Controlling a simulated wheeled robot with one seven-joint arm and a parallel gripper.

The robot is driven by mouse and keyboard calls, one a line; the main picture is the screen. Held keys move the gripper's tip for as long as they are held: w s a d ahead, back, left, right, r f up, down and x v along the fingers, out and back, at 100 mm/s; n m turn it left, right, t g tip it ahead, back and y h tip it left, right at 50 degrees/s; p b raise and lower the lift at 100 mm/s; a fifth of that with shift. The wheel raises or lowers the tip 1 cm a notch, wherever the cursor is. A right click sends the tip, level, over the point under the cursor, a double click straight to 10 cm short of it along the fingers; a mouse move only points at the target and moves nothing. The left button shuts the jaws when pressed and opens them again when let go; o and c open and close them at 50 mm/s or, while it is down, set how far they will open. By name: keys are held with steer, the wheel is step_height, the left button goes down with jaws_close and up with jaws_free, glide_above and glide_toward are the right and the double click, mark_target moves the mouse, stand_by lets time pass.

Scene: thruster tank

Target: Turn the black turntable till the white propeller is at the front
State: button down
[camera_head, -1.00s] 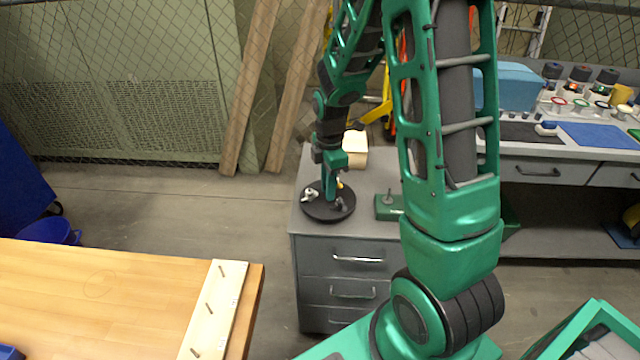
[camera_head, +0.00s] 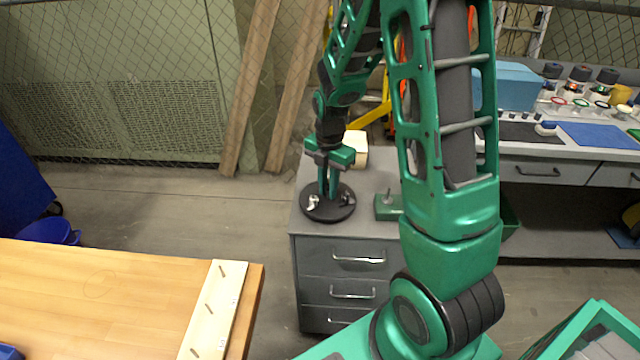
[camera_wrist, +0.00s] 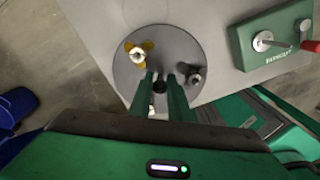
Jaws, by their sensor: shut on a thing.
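The black turntable (camera_head: 338,215) lies flat on top of a grey drawer cabinet; its disc shows grey in the wrist view (camera_wrist: 125,68). The white propeller (camera_head: 313,202) is on its front-left part. In the wrist view it is mostly hidden behind my left finger. A dark propeller (camera_head: 348,199) is on the right part, also in the wrist view (camera_wrist: 194,76). A yellow propeller (camera_wrist: 138,51) shows in the wrist view and is hidden in the head view. My gripper (camera_head: 327,196) points down and is shut on the black centre knob (camera_wrist: 160,87).
A green block with a lever (camera_head: 389,207) stands right of the turntable on the cabinet top (camera_head: 375,230). A cream-coloured block (camera_head: 356,146) is behind. A wooden table (camera_head: 110,300) is at the front left, with open floor between.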

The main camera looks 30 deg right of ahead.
mark_target(328, 184)
steer(key=shift+s+a, duration=0.1)
steer(key=shift+s, duration=0.05)
steer(key=shift+n, duration=1.9)
steer(key=c, duration=1.7)
jaws_free()
steer(key=shift+r, duration=4.5)
